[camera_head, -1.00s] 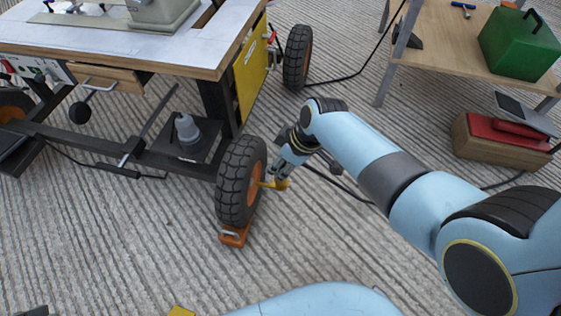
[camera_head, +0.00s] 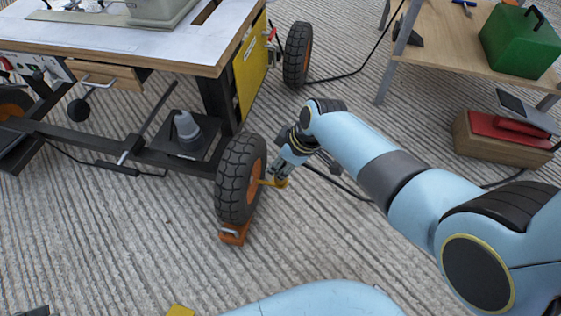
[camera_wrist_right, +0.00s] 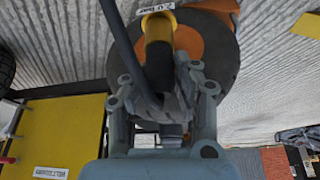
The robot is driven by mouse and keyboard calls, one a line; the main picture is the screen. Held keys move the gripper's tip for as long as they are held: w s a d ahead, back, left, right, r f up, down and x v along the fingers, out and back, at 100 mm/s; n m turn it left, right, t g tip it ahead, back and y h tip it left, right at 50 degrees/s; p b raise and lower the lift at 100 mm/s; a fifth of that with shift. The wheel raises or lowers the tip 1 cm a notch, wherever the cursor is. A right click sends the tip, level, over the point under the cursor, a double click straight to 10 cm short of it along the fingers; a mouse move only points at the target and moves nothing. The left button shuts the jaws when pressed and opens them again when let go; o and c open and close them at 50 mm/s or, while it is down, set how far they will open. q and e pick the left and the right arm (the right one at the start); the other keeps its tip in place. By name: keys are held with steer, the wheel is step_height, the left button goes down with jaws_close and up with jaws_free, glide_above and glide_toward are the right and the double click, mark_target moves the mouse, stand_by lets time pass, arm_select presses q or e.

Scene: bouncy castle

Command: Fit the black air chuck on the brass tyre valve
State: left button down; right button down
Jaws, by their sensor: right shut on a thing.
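My right gripper (camera_head: 279,178) is at the outer side of the black tyre (camera_head: 238,182) with the orange rim (camera_head: 255,192). It is shut on the black air chuck (camera_wrist_right: 159,70), which shows between the fingers (camera_wrist_right: 163,92) in the right wrist view. A yellow sleeve (camera_wrist_right: 158,30) lies beyond the chuck, towards the wheel. In the head view a thin yellow piece (camera_head: 268,183) reaches from the gripper to the rim. I cannot make out the brass valve, nor whether the chuck touches it. My left gripper is not in view.
An orange chock (camera_head: 234,234) sits against the wheel's foot. The wheeled table (camera_head: 150,55) with a yellow side panel (camera_head: 250,80) stands behind. A dark hose (camera_wrist_right: 130,50) crosses the wrist view. A wooden bench (camera_head: 450,45) stands at the right.

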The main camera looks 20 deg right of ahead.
steer(key=shift+f, duration=0.2)
steer(key=c, duration=0.9)
jaws_free()
steer(key=shift+c, duration=0.2)
steer(key=v, duration=1.2)
